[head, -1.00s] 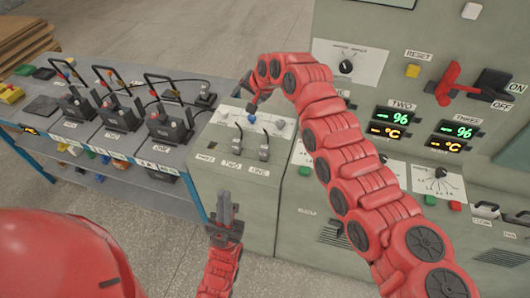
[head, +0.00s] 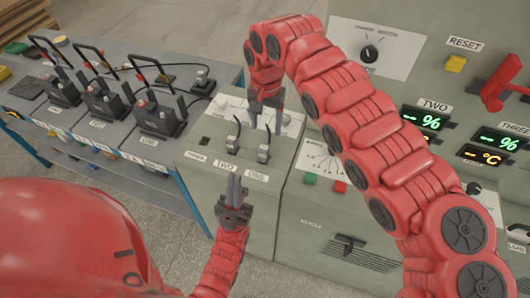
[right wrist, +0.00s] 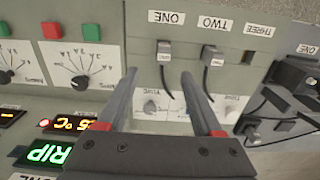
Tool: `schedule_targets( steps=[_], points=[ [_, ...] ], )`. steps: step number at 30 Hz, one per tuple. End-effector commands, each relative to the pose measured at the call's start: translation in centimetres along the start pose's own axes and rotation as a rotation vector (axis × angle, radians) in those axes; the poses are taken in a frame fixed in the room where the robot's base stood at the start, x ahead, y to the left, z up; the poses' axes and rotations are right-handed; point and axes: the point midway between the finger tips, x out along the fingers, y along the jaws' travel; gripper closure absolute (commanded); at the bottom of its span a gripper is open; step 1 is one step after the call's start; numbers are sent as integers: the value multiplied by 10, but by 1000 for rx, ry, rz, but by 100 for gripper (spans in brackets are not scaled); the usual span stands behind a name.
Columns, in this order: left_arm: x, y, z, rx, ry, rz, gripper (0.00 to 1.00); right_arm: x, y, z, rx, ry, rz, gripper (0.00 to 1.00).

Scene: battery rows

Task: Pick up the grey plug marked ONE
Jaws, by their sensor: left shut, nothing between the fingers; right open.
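The grey plug marked ONE (head: 263,155) stands in the sloped grey panel (head: 215,132) above its ONE label, with a dark cable. It also shows in the right wrist view (right wrist: 164,50), just beyond the fingers. My right gripper (head: 265,124) is open and empty, above and behind plug ONE in the head view. In the right wrist view its fingertips (right wrist: 158,73) lie either side of the line to that plug, apart from it. My left gripper (head: 234,180) is shut and empty, in front of the panel below the labels.
A similar grey plug marked TWO (head: 229,142) stands close left of plug ONE. The socket marked THREE (right wrist: 247,57) is empty. Dials sit behind the plugs. A bench (head: 140,180) with several black devices is at left; a cabinet with red and green buttons is at right.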

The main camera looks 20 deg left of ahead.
Motion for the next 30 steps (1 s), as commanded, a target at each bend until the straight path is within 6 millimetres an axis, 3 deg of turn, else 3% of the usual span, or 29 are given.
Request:
schedule_targets(
  steps=[3,9,17,25,30],
  points=[
    [15,-1,-3,0,0,0,100,25,2,2,0,-7,7,32],
    [26,-1,-4,0,0,0,100,67,0,2,-1,-4,2,32],
    [32,-2,-5,0,0,0,100,86,-3,0,-2,1,-2,32],
    [45,-2,-8,0,0,0,100,122,-8,-1,0,-5,1,32],
    [47,-2,-8,0,0,0,100,134,-7,-3,0,1,1,32]
  ],
)
